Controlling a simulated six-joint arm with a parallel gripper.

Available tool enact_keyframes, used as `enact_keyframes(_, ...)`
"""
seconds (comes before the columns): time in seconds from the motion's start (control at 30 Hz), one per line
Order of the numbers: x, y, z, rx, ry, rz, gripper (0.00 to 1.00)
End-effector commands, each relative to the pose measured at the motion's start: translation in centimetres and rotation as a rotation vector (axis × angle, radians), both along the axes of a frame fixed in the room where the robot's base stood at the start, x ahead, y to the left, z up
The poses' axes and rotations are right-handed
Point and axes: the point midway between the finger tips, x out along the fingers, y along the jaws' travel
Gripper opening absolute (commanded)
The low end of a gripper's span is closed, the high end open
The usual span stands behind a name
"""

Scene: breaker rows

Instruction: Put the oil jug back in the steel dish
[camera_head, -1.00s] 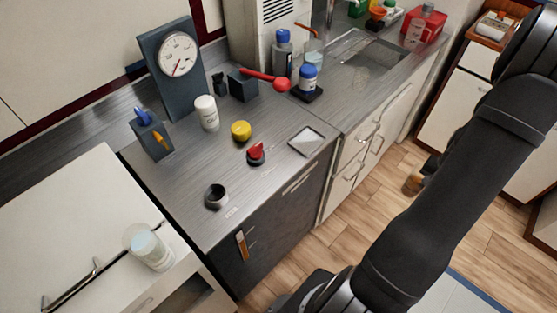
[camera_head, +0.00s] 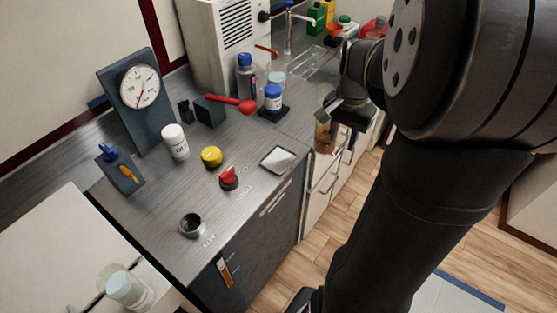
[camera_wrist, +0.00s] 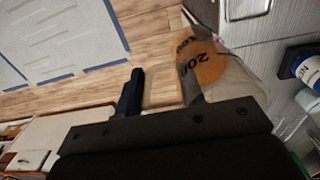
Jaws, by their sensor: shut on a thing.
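The oil jug (camera_head: 324,135) is clear with amber oil low in it. It hangs at my gripper (camera_head: 343,110), in front of the counter's edge near the sink. In the wrist view the jug (camera_wrist: 208,62) shows an orange band with "20" beside the right finger. My gripper (camera_wrist: 160,88) is shut on it; the exact grip point is unclear. A shallow square metal dish (camera_head: 278,160) lies empty on the counter near the front edge. The square one looks like the steel dish, though I cannot be certain.
Near the square dish stand a red knob (camera_head: 229,178), a yellow-topped jar (camera_head: 211,157) and a blue-capped bottle (camera_head: 273,98) on a dark base. A red-handled tool (camera_head: 240,103) lies behind. Bare counter surrounds the dish.

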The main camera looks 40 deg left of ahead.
Motion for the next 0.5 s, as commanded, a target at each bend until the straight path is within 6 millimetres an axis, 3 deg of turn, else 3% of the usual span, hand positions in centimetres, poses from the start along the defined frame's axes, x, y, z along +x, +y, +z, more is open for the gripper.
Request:
enact_keyframes(0.2, -1.5, 1.4, 0.8, -0.001, 0.001, 0.003, 0.0)
enact_keyframes(0.5, -2.8, 7.3, -2.8, -0.003, 0.003, 0.007, 0.0)
